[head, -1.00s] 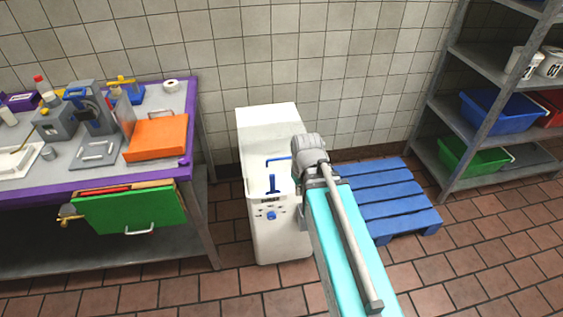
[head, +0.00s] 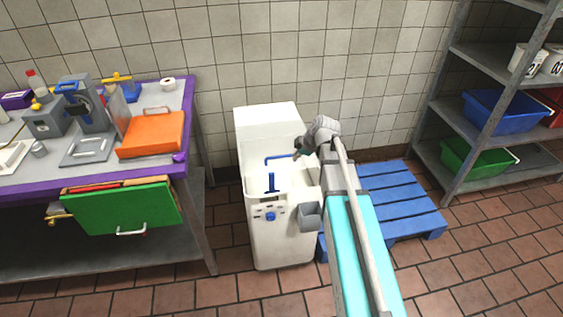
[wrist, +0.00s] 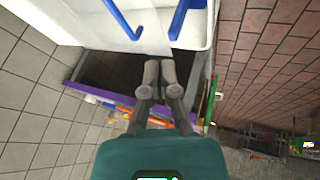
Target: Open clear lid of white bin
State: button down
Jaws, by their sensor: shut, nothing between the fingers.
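The white bin (head: 279,240) stands on the floor against the tiled wall, with a tall back and a recessed top. A thin blue bar (head: 280,158) and an upright blue piece (head: 271,184) show at its top; the clear lid itself is hard to make out. A blue knob sits on its front. In the wrist view, the white bin (wrist: 195,34) and two blue bars lie at the top. My gripper (wrist: 159,70) has its fingers together and empty, apart from the bin there. In the head view it is mostly hidden behind my arm, over the bin's right side.
A purple-edged table (head: 120,178) with an orange box (head: 152,134) and a green board (head: 122,208) stands left. A blue pallet (head: 398,205) lies right of the bin. Grey shelves (head: 470,118) with blue and green crates stand far right. Floor in front is clear.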

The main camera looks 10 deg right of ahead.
jog(key=shift+w+d+n, duration=0.3)
jog(key=shift+w+n, duration=0.3)
jog(key=shift+w, duration=0.15)
jog(key=shift+f, duration=0.2)
jog(key=shift+w+a+f+b, duration=0.6)
jog(key=shift+w+f+b, duration=0.75)
jog(key=shift+f+b, duration=0.2)
jog(key=shift+w+a+f+b, duration=0.55)
jog(key=shift+w+f+b, duration=0.85)
jog(key=shift+b, duration=0.15)
jog(key=shift+w+a+f+b, duration=0.6)
jog(key=shift+w+f+b, duration=0.7)
jog(key=shift+f+b, duration=0.25)
jog(key=shift+w+r, duration=0.1)
jog(key=shift+w, duration=0.05)
send_over(276, 145)
jog(key=shift+w+d, duration=0.1)
jog(key=shift+w, duration=0.1)
jog(key=shift+s, duration=0.1)
